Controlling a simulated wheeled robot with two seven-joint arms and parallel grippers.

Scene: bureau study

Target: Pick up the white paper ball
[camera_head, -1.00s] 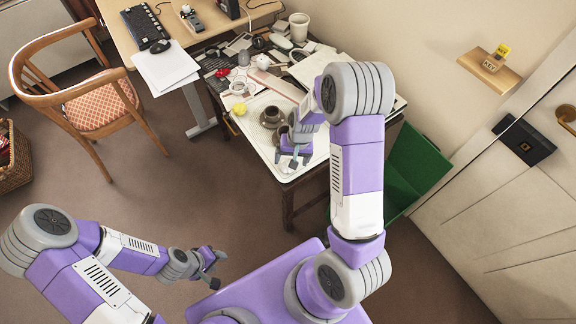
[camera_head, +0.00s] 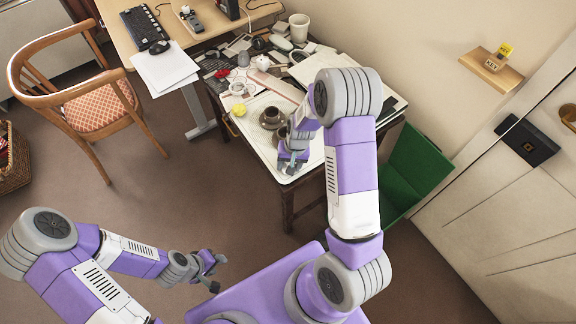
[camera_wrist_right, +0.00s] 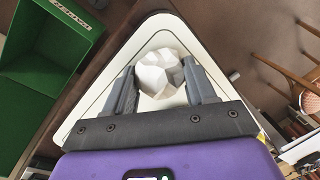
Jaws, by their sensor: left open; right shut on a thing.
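The white paper ball (camera_wrist_right: 160,72) is crumpled and faceted. In the right wrist view it sits between the two fingers of my right gripper (camera_wrist_right: 163,88), which is shut on it, near the rounded corner of the white-topped table (camera_wrist_right: 176,25). In the head view my right gripper (camera_head: 291,157) is at the table's front corner, and the ball is hidden or too small to make out there. Whether the ball touches the tabletop is unclear. My left gripper (camera_head: 212,266) is open and empty, low over the floor, away from the table.
The table holds a dark cup (camera_head: 272,115) on a saucer, a yellow ball (camera_head: 237,109), a white mug (camera_head: 299,27) and much clutter behind my right gripper. A green box (camera_head: 415,165) stands right of the table. A wooden chair (camera_head: 85,95) stands left. The floor between is clear.

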